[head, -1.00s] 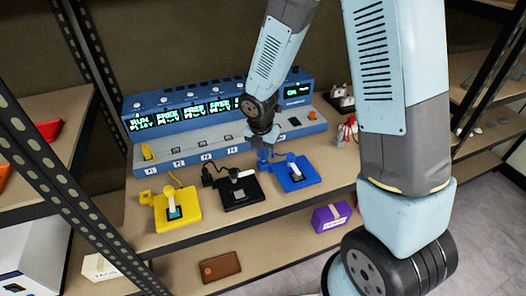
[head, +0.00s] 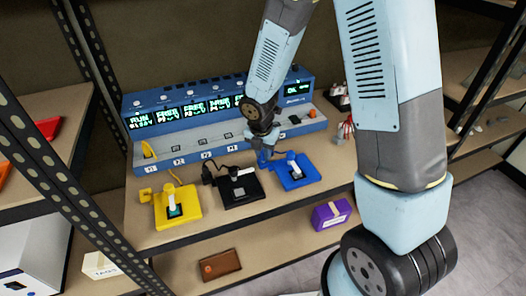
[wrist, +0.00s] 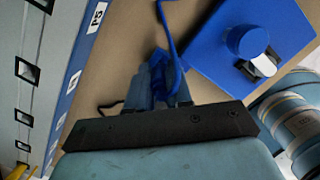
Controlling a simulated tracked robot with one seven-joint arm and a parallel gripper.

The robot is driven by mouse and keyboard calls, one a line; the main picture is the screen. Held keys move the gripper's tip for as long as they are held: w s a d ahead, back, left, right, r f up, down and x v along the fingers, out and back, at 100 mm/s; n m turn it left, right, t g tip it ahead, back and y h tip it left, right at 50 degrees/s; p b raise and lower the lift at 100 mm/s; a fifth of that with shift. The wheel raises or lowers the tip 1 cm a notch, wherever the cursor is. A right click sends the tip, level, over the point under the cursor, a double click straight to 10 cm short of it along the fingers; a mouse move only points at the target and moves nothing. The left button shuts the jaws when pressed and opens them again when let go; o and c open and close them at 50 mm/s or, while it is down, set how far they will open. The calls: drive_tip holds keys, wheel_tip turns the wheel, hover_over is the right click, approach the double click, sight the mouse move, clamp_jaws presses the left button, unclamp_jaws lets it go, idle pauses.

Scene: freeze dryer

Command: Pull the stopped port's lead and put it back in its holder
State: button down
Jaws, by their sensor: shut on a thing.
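My gripper (head: 263,150) points down beside the left back corner of the blue base (head: 298,173), with its fingers closed on the blue lead's plug (head: 264,163). In the wrist view the blue plug (wrist: 174,82) sits between my fingers (wrist: 161,88), and its cord runs up from it. The plug is low, near the shelf. I cannot tell whether it is seated in its holder, which my fingers hide. The blue base also shows in the wrist view (wrist: 225,75).
The blue console (head: 200,145) stands behind; its first display reads RUN and several read FREE. A yellow plug (head: 148,150) is in its leftmost port.

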drive_tip(key=shift+f, duration=0.45)
drive_tip(key=c, duration=1)
unclamp_jaws()
drive_tip(key=shift+o, duration=0.2)
drive_tip(key=shift+r, duration=0.1)
wheel_tip(320, 180, up, 13)
drive_tip(key=s, duration=0.2)
drive_tip(key=s+d+r+m+t, duration=0.1)
drive_tip(key=s+d+r+m, duration=0.1)
drive_tip(key=d+r+m, duration=0.4)
drive_tip(key=s+d+r+m+t, duration=0.1)
drive_tip(key=s+d+r+m, duration=0.25)
drive_tip(key=r+m, duration=0.4)
drive_tip(key=s+d+r+m+t, duration=0.1)
drive_tip(key=s+d+r+m, duration=0.2)
drive_tip(key=s+m, duration=0.3)
drive_tip(key=s+d+r+m+t, duration=0.1)
drive_tip(key=s+d+r+m, duration=0.3)
drive_tip(key=m, duration=0.6)
drive_tip(key=shift+s+d+r+m+y, duration=0.3)
drive_tip(key=shift+s+d+m+y, duration=0.1)
drive_tip(key=shift+s+d, duration=0.35)
